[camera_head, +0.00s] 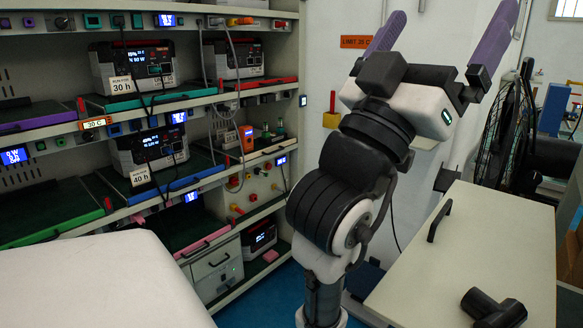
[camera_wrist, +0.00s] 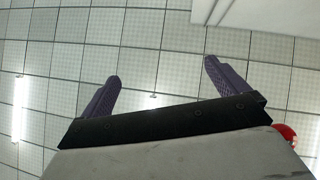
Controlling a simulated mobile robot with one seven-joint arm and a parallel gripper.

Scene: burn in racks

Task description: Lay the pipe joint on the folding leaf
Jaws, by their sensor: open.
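A black T-shaped pipe joint (camera_head: 492,308) lies on a pale cream panel (camera_head: 480,235) at the lower right of the head view. The panel has a dark handle near its left edge; I cannot tell whether it is the folding leaf or a cabinet top. My gripper (camera_head: 452,14) is raised high, pointing up, well above and away from the pipe joint. Its two purple fingers are spread wide with nothing between them. The wrist view also shows the empty open fingers (camera_wrist: 162,72) against the ceiling. The pipe joint is not in the wrist view.
A rack (camera_head: 150,210) with powered units, cables and coloured shelf edges fills the left. A black fan (camera_head: 505,130) stands behind the cream panel. A white surface (camera_head: 90,280) covers the lower left. Much of the cream panel is bare.

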